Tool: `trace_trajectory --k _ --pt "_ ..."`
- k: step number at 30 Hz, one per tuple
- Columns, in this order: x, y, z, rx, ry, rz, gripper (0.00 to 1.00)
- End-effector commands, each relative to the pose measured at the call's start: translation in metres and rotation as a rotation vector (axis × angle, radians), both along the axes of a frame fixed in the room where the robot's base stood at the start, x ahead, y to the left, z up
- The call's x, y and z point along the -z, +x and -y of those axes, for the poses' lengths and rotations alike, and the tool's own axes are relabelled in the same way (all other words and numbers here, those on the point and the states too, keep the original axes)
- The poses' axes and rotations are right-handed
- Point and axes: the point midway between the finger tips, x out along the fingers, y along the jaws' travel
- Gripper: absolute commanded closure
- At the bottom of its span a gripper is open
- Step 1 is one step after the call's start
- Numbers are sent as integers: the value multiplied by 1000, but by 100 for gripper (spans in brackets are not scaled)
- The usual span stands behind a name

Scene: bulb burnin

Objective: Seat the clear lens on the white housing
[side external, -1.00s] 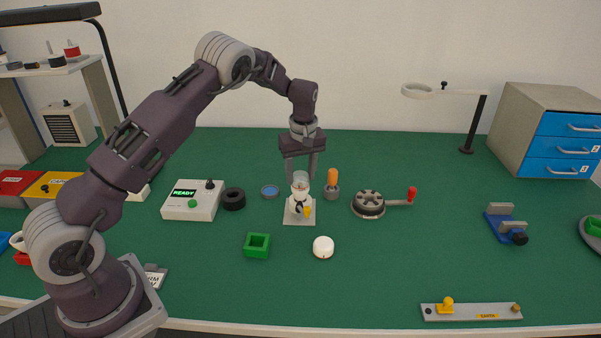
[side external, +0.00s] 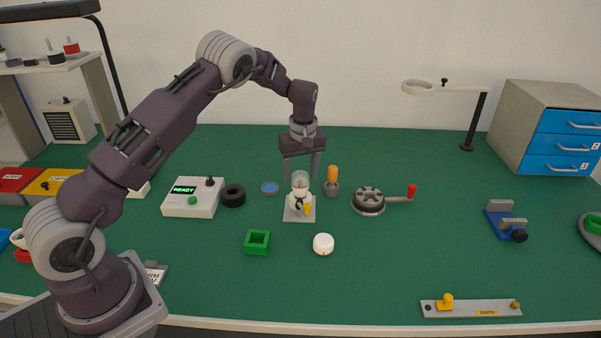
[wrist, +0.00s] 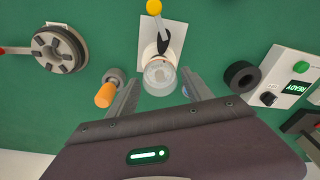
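The clear lens (side external: 300,179) is a transparent dome on top of the white housing (side external: 298,206), which stands on a pale square plate (side external: 290,218). A yellow-tipped dark lever (side external: 307,209) is at the housing's front. In the wrist view the lens (wrist: 160,77) is between the fingertips of my gripper (wrist: 160,78), with the white housing (wrist: 150,53) beyond it. The fingers look apart, with small gaps beside the lens. I cannot tell whether the lens is fully down on the housing.
An orange-handled tool in a grey holder (side external: 332,189) stands close right of the housing. A blue-centred disc (side external: 270,188) and black ring (side external: 233,196) lie left. A crank wheel (side external: 369,200) is farther right. A green block (side external: 257,242) and white puck (side external: 323,244) are in front.

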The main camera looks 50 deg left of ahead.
Motion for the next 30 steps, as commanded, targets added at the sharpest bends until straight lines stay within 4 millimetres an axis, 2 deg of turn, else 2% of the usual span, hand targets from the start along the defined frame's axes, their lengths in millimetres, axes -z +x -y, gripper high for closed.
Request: trace_trajectory --k 10,21,30 --pt "-2 0 0 0 1 1 29" --pt "-65 -2 7 0 1 4 29" --pt "-71 -3 8 0 0 0 29"
